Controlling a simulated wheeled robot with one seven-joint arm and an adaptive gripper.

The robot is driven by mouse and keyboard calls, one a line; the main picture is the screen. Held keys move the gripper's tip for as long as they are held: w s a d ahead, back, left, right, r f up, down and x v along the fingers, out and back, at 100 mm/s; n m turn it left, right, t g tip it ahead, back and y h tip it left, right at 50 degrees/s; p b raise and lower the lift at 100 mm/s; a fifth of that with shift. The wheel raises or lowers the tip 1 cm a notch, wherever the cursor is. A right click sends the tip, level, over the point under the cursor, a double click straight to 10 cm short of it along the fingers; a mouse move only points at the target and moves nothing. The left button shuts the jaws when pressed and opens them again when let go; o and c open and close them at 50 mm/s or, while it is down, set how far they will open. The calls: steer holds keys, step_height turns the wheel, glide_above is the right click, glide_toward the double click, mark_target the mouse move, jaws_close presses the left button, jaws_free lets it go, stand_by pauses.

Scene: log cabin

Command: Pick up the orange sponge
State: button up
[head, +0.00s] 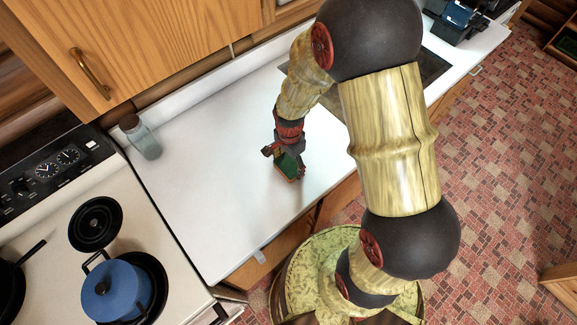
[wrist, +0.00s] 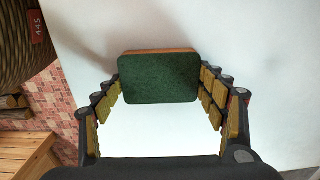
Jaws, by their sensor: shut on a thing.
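The orange sponge (wrist: 160,78) shows its dark green side in the wrist view, with a thin orange edge along the top. My gripper (wrist: 160,82) is shut on it, with a finger touching each of its short sides. In the head view my gripper (head: 287,162) is over the white counter (head: 205,165), and the sponge (head: 290,166) shows between the fingers as a small green patch with an orange edge. I cannot tell whether the sponge touches the counter or is just above it.
A glass jar (head: 143,139) stands at the counter's back left. The stove (head: 55,215) at left holds a blue pot (head: 115,289). A wooden cupboard (head: 140,45) hangs above. The counter around my gripper is clear. A dark device (head: 458,18) sits at the far end.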

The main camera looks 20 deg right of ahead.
mark_target(289, 165)
steer(key=shift+r, duration=0.1)
steer(key=shift+r, duration=0.25)
steer(key=r, duration=0.3)
steer(key=shift+s+a+r+p, duration=0.1)
steer(key=shift+s+r+p, duration=0.05)
steer(key=shift+s+p, duration=0.15)
steer(key=s+r, duration=0.1)
steer(key=s+a+r, duration=0.1)
steer(key=r, duration=0.1)
steer(key=s+r, duration=0.2)
steer(key=shift+a+r+p, duration=0.15)
steer(key=shift+a+p, duration=0.1)
steer(key=shift+p, duration=0.15)
steer(key=s+a+r, duration=0.1)
steer(key=s, duration=0.2)
steer(key=s+a+r, duration=0.1)
steer(key=s, duration=0.1)
steer(key=s+a+r, duration=0.1)
steer(key=s, duration=0.2)
steer(key=shift+s+r+p, duration=0.3)
steer(key=shift+s+r, duration=0.05)
steer(key=shift+o, duration=0.7)
steer(key=c, duration=0.4)
